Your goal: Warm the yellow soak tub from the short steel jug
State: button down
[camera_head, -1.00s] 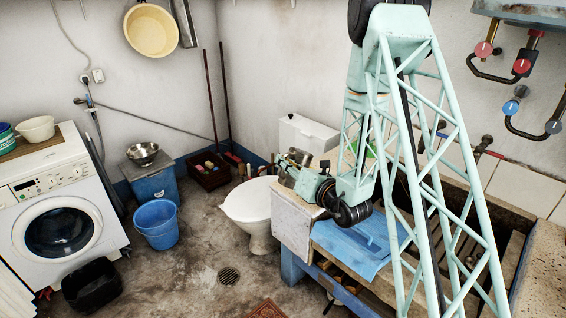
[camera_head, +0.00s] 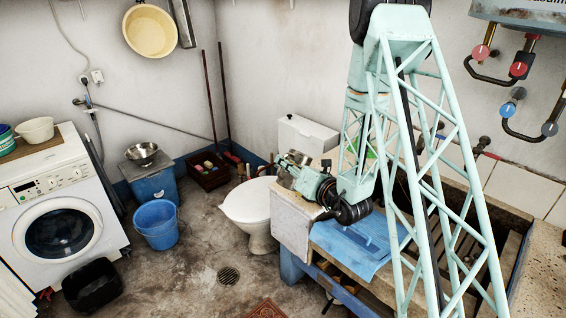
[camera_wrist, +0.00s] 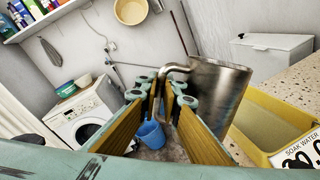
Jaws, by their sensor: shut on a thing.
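A steel jug (camera_wrist: 218,95) fills the right middle of the wrist view. My gripper (camera_wrist: 163,90) is shut on its bent handle, left of the body. The jug looks close to upright; its inside is hidden. The yellow soak tub (camera_wrist: 272,108) stands right of the jug in the wrist view, with pale water and a label reading "SOAK WATER" and a number partly cut off. The jug covers part of the tub's left side. In the head view my gripper (camera_head: 296,166) is small by the white toilet cistern, and I cannot make out the tub there.
A speckled counter (camera_wrist: 292,82) lies behind the tub. In the head view a blue cloth (camera_head: 352,243) lies on the bench beneath my arm. A white toilet (camera_head: 250,205), blue bucket (camera_head: 156,224) and washing machine (camera_head: 60,220) stand left. Open floor lies between them.

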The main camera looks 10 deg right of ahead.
aim_at(291, 156)
jog(key=shift+w+d+r+m+p, duration=0.25)
jog(key=shift+m+p, duration=0.2)
jog(key=shift+p, duration=0.25)
jog(key=shift+w+d+r+m+p, duration=0.1)
jog(key=shift+d+r+m+p, duration=0.1)
jog(key=shift+d+m+p, duration=0.35)
dwell(1.8)
jog(key=shift+w+d+r+m+g+y+p, duration=0.2)
jog(key=shift+d+m+p, duration=0.25)
jog(key=shift+p, duration=0.35)
jog(key=shift+w+d+f+m+g+y+p, duration=0.1)
jog(key=shift+w+d+m+g+p, duration=0.15)
jog(key=shift+m+p, duration=0.45)
dwell(2.6)
